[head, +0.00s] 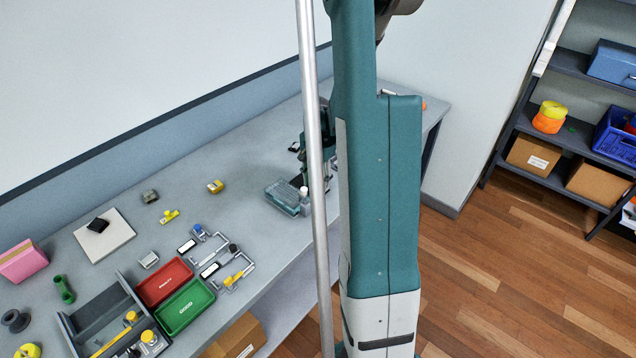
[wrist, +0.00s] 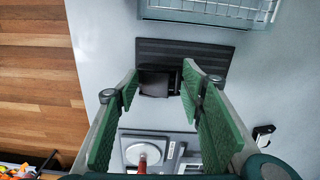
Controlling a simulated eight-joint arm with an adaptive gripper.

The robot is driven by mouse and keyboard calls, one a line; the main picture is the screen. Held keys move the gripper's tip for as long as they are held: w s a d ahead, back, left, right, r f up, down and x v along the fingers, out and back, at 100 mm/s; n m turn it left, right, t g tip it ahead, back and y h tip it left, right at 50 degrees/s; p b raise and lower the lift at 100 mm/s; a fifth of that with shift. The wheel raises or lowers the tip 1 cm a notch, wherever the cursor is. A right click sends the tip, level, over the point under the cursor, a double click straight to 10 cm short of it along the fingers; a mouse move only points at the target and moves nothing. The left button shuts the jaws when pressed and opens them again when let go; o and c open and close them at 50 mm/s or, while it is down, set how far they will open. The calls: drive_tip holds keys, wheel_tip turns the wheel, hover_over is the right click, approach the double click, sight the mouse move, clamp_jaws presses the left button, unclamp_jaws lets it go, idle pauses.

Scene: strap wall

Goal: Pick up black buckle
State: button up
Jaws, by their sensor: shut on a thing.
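A black buckle (wrist: 158,82) sits between the fingertips of my gripper (wrist: 161,78) in the wrist view. The green-padded fingers are shut on its two sides. The buckle overlaps the near edge of a flat dark plate (wrist: 210,60) in that view; I cannot tell whether it touches it or is clear of it. In the head view my gripper is mostly hidden behind a pole and my arm, and the held buckle cannot be made out.
A clear lidded box (head: 288,197) stands close to my gripper. A device with a round pale disc (wrist: 147,148) lies below the fingers in the wrist view. Red (head: 165,281) and green (head: 184,306) trays and a black piece on a white board (head: 105,242) are farther left.

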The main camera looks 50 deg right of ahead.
sight(318, 183)
wheel_tip(318, 183, up, 9)
drive_tip(key=shift+r+p, duration=0.15)
drive_tip(key=shift+p, duration=0.3)
idle(1.0)
drive_tip(key=w+a+r+n+p, duration=0.15)
drive_tip(key=w+a+n, duration=0.75)
drive_tip(key=w+a, duration=1.7)
drive_tip(key=w+a+n, duration=0.2)
drive_tip(key=w+a, duration=0.1)
drive_tip(key=a, duration=1)
drive_tip(key=w+a+n+p, duration=0.1)
drive_tip(key=w+a+n, duration=0.2)
drive_tip(key=a, duration=1)
drive_tip(key=w+a+n+p, duration=0.1)
drive_tip(key=w+a+n, duration=0.2)
drive_tip(key=a, duration=1)
drive_tip(key=shift+w+f, duration=0.3)
drive_tip(key=shift+w, duration=0.7)
drive_tip(key=shift+a, duration=0.1)
